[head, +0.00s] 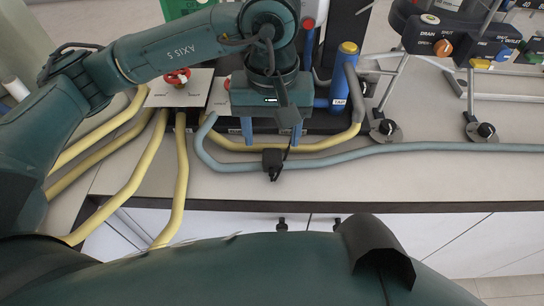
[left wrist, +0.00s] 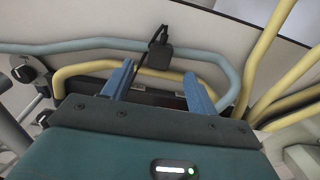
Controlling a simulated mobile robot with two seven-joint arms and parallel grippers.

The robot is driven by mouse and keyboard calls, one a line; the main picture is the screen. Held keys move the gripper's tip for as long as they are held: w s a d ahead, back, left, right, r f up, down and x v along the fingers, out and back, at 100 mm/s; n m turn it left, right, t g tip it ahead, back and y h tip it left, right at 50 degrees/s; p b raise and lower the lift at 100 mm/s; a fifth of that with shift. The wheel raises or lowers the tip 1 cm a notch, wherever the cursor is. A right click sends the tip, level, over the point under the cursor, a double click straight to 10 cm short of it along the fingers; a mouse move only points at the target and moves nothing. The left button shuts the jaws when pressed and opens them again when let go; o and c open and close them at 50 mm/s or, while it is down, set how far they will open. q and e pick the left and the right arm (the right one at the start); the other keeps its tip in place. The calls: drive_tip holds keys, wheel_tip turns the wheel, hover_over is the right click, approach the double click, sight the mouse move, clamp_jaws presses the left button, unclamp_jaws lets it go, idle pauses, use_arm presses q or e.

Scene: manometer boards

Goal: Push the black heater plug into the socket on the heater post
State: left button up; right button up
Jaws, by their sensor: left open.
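The black heater plug (head: 272,160) lies at the grey-blue hose near the table's front edge, its cable running back toward my gripper. In the left wrist view the plug (left wrist: 159,56) shows just beyond the fingertips, roughly between them. My left gripper (head: 272,142) points down with its two blue fingers apart. It is open and empty, and the plug is not between the fingers. The left wrist view shows the same spread fingers (left wrist: 161,78). I cannot make out the heater post or its socket; the gripper and arm cover part of the board. My right gripper is not in view.
A grey-blue hose (head: 430,148) runs along the table (head: 400,178), with yellow hoses (head: 140,175) at left. A white plate with a red valve handle (head: 177,77) stands left of the gripper. A blue cylinder (head: 341,85) and a stand with knobs (head: 440,42) are at right.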

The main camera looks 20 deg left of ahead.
sight(272, 153)
use_arm(q)
drive_tip(key=f, duration=0.3)
drive_tip(key=f+p, duration=0.1)
drive_tip(key=f, duration=0.1)
drive_tip(key=shift+w+a+f, duration=0.1)
drive_tip(key=shift+w, duration=0.15)
drive_tip(key=shift+c, duration=0.5)
drive_tip(key=c, duration=0.9)
